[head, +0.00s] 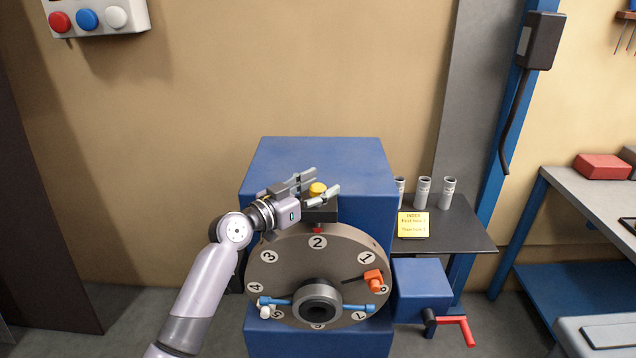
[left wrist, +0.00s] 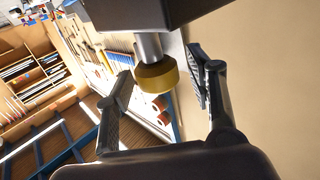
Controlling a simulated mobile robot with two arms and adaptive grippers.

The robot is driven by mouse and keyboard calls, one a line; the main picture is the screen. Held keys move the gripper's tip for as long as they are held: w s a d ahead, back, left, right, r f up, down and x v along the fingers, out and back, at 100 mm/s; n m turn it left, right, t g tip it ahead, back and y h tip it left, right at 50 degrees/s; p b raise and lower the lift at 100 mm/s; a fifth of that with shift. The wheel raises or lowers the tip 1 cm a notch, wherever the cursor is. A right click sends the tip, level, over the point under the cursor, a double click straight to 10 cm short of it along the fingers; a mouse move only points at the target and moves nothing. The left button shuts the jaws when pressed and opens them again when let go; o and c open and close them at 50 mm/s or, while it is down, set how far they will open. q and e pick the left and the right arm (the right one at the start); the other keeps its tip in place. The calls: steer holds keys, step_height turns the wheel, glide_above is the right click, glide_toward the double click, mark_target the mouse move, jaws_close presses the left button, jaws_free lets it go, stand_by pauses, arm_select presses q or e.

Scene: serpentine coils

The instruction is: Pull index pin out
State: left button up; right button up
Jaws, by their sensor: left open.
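The index pin (head: 318,189) has a yellow knob and sits at a dark block (head: 321,212) above the numbered grey disc (head: 290,258). In the left wrist view the yellow knob (left wrist: 157,76) hangs on a metal shaft below a dark block (left wrist: 140,12). My left gripper (head: 320,184) is open, with its fingers to either side of the knob. In the left wrist view its fingers (left wrist: 158,92) show gaps to the knob, so it looks empty. The number 2 and a red pointer (head: 318,230) are at the disc's top. My right gripper is not in view.
The blue machine housing (head: 320,160) stands behind the disc. An orange clamp (head: 374,280) and a blue bar (head: 275,301) are on the disc face. A red crank handle (head: 455,321) sticks out at lower right. A yellow note (head: 413,225) and several grey cups (head: 423,190) are by the right shelf.

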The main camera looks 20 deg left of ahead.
arm_select(q)
steer(key=shift+c, duration=0.2)
jaws_close()
stand_by(0.6)
